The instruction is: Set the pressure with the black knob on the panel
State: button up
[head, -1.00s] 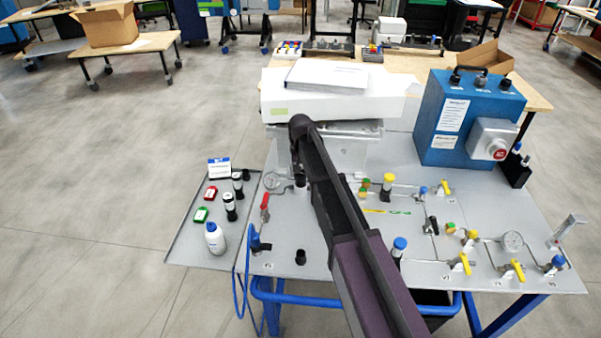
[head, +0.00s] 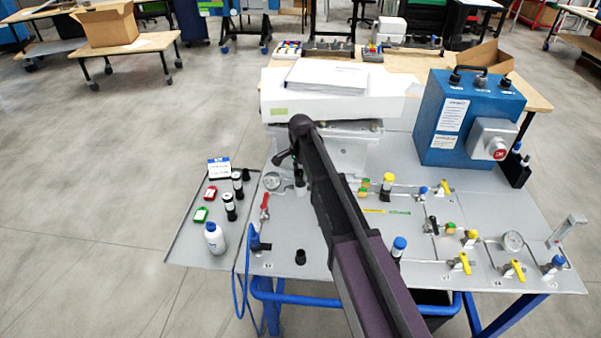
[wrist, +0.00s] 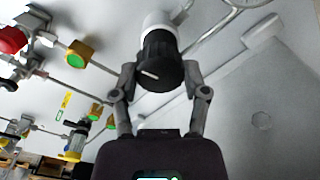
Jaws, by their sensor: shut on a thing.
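The black knob (wrist: 158,62), with a white pointer line on its face, sits on a white collar in the wrist view. My gripper (wrist: 160,80) is shut on the knob, with one finger on each side. The white line slants slightly from the horizontal. In the head view the gripper is small and partly hidden by my arm, at the left part of the panel (head: 330,240). A round pressure gauge (head: 271,181) stands just left of it. Its reading is too small to tell.
A red-handled valve (head: 264,205) stands below the gauge. Yellow valves and a second gauge (head: 513,241) are on the right of the panel. A blue box (head: 465,125) stands at the back right. A side tray (head: 190,245) holds bottles and red and green items.

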jog(key=shift+s+m, duration=0.15)
jog(key=shift+m, duration=0.25)
jog(key=o, duration=1.1)
jog(key=shift+o, duration=0.2)
jog(key=shift+n, duration=0.5)
